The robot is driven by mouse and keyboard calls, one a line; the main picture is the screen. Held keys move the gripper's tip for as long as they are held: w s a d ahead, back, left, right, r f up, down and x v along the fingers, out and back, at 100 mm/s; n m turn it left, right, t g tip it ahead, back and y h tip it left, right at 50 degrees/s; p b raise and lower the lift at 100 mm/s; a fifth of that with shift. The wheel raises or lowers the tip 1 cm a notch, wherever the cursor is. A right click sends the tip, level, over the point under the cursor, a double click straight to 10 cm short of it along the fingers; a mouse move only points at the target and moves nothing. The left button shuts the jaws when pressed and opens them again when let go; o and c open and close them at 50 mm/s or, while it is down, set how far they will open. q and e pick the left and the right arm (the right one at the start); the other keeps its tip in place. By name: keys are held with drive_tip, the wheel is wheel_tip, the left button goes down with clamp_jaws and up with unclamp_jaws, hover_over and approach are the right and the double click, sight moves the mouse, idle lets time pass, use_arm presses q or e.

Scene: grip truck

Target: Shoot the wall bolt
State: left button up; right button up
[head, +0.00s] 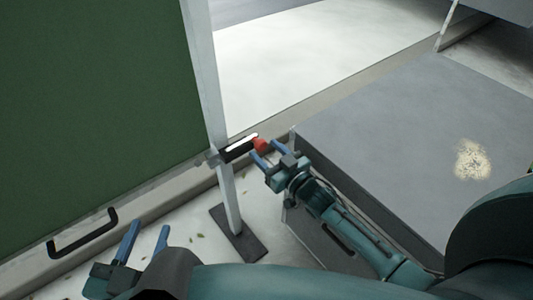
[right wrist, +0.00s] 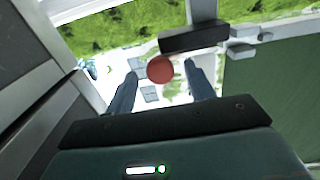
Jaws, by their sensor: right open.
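The wall bolt (head: 240,148) is a dark bar with a white strip on top, beside the white post at the green panel's edge. Its red round knob (head: 260,145) is at the right end. My right gripper (head: 267,150) is open, its blue fingertips close around the knob. In the right wrist view the red knob (right wrist: 160,69) shows between the two spread fingers, with the dark bolt bar (right wrist: 193,40) behind it. I cannot tell whether either finger touches the knob. My left gripper (head: 148,232) is open and empty at lower left, away from the bolt.
The white post (head: 205,80) stands above a dark foot plate (head: 238,233). A large grey box (head: 400,130) lies right of the bolt, beside my right arm.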

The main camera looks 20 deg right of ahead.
drive_tip(key=shift+w+a, duration=0.15)
drive_tip(key=shift+w, duration=0.2)
drive_tip(key=shift+c, duration=0.3)
clamp_jaws()
